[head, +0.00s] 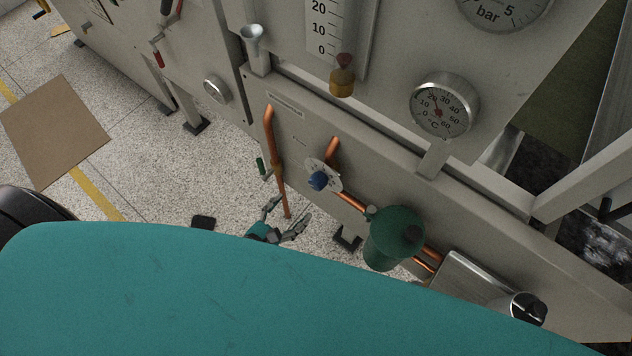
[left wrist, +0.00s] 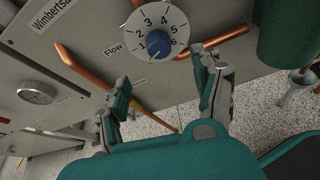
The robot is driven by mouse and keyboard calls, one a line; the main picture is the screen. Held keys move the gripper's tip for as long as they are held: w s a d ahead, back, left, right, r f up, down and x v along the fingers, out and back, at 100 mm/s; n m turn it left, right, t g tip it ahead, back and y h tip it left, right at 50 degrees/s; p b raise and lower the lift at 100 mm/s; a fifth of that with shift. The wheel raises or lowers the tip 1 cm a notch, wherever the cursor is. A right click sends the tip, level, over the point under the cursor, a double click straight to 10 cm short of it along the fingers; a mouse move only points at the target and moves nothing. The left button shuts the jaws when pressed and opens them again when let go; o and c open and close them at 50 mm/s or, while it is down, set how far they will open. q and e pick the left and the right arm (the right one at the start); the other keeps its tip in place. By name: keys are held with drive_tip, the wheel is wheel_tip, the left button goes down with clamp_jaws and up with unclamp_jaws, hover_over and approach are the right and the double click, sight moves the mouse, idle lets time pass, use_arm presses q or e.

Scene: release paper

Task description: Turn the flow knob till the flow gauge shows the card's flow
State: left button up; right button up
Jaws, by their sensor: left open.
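The blue flow knob (head: 318,181) sits at the centre of a white dial on the grey panel. In the left wrist view, the knob (left wrist: 158,43) is ringed by numbers, and a "Flow" label (left wrist: 114,48) is beside it. Its exact setting is hard to read. My left gripper (head: 285,216) is open and empty, below and left of the knob in the head view. In the left wrist view, its fingers (left wrist: 165,86) are spread below the dial, apart from the knob. A vertical scale (head: 330,28) marked 0, 10, 20 is cut off at the top. I cannot make out the card.
Copper pipes (head: 270,135) run beside the dial. A green canister (head: 392,238) stands right of the knob. A °C gauge (head: 444,106) and a cut-off bar gauge (head: 505,10) are higher on the panel. A brown sheet (head: 55,130) lies on the speckled floor at left.

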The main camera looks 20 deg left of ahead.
sight(314, 186)
use_arm(q)
drive_tip(key=x, duration=1.1)
drive_tip(key=shift+w+f, duration=0.1)
drive_tip(key=shift+w, duration=0.05)
drive_tip(key=shift+w+d+f, duration=0.15)
drive_tip(key=shift+w, duration=0.2)
use_arm(e)
drive_tip(key=shift+a+r, duration=0.15)
drive_tip(key=shift+a, duration=0.35)
use_arm(q)
drive_tip(key=c, duration=1.2)
use_arm(e)
drive_tip(key=shift+d, duration=0.4)
